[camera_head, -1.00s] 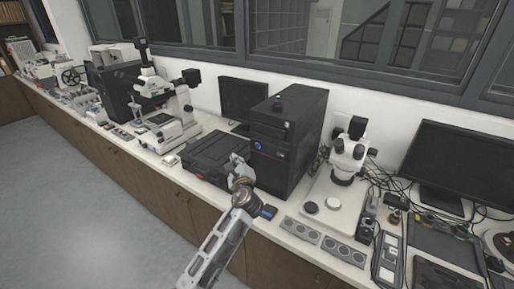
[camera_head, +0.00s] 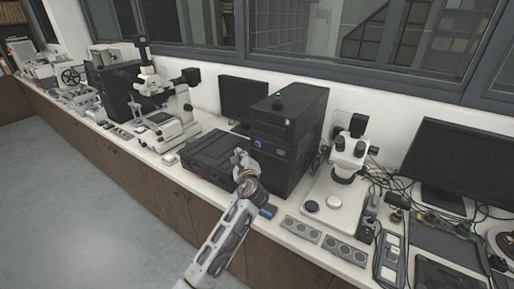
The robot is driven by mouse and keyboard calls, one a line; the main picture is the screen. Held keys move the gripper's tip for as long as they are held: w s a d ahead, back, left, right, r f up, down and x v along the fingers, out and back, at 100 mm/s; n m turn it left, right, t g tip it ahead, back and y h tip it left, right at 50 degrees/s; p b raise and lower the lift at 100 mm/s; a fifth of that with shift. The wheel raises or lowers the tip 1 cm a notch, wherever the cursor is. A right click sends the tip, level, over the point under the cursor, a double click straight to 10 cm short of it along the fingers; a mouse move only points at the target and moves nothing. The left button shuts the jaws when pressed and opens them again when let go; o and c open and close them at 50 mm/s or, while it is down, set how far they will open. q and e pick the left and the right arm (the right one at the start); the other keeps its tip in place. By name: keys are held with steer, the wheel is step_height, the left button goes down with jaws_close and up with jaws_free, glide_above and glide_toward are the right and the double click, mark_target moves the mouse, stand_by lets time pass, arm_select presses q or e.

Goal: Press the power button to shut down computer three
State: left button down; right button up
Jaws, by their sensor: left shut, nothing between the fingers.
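A black computer tower (camera_head: 297,133) stands upright on the bench in the middle. A round blue-lit spot (camera_head: 259,143) shows on its front panel. A second black tower (camera_head: 117,92) stands farther left, partly behind a microscope. No number can be read on either tower. My left gripper (camera_head: 240,157) is shut and empty, in front of the middle tower and just below and left of the blue spot. I cannot tell whether it touches the tower. My right gripper is out of view.
A flat black case (camera_head: 205,155) lies left of the middle tower, close to my gripper. White microscopes stand left (camera_head: 172,115) and right (camera_head: 347,165). Monitors (camera_head: 460,165), cables and small grey boxes (camera_head: 300,229) crowd the bench on the right. The floor (camera_head: 70,200) is clear.

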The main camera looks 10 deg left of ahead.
mark_target(257, 144)
arm_select(q)
steer(key=shift+w+d+b, duration=0.35)
steer(key=shift+w, duration=0.55)
steer(key=shift+w+d+b, duration=0.3)
steer(key=shift+w+b, duration=0.1)
steer(key=shift+w, duration=0.55)
steer(key=shift+w+d+b, duration=0.35)
steer(key=shift+w, duration=0.55)
steer(key=shift+w, duration=0.1)
steer(key=shift+w+d, duration=0.15)
steer(key=shift+w, duration=0.1)
steer(key=shift+w+d, duration=0.15)
steer(key=shift+w, duration=0.2)
stand_by(0.7)
steer(key=shift+s+p, duration=0.2)
steer(key=shift+p, duration=0.1)
steer(key=shift+s+a+p, duration=0.3)
steer(key=shift+s+p, duration=0.15)
steer(key=shift+s, duration=0.1)
stand_by(0.4)
